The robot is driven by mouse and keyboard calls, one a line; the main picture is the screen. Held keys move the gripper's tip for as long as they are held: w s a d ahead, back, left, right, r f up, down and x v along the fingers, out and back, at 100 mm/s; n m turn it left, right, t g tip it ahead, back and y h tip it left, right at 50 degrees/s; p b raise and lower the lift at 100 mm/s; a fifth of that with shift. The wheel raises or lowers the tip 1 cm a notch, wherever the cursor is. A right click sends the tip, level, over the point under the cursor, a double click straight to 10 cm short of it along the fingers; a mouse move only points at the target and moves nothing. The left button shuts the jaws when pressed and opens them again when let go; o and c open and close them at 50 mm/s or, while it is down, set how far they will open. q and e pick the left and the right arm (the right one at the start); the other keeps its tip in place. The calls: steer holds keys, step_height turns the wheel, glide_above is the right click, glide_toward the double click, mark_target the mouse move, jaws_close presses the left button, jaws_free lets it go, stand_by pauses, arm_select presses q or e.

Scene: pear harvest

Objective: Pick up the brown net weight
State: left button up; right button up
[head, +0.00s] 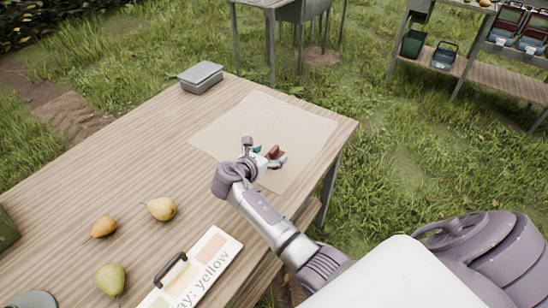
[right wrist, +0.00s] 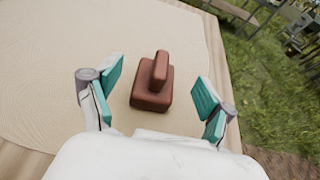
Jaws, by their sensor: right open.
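The brown net weight (right wrist: 152,95) is a reddish-brown block with a raised upright grip on top. It stands on a beige mat (head: 290,115) on the wooden table. In the head view the weight (head: 275,152) is partly hidden by my right gripper (head: 268,156). In the right wrist view my right gripper (right wrist: 157,100) is open, with one teal-padded finger on each side of the weight. Both fingers are apart from it, with a gap on each side. My left gripper is not in view.
A grey lidded box (head: 201,77) stands at the table's back edge. Several pears, one of them here (head: 162,209), lie front left. A white board with a black handle (head: 212,262) lies at the front. The mat around the weight is clear. The table's right edge is close.

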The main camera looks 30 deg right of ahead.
mark_target(278, 148)
steer(key=x, duration=0.5)
steer(key=shift+w+d+r, duration=0.2)
steer(key=shift+d, duration=0.05)
steer(key=shift+s+a, duration=0.1)
steer(key=shift+c, duration=1.1)
steer(key=shift+r, duration=0.1)
steer(key=c, duration=1.3)
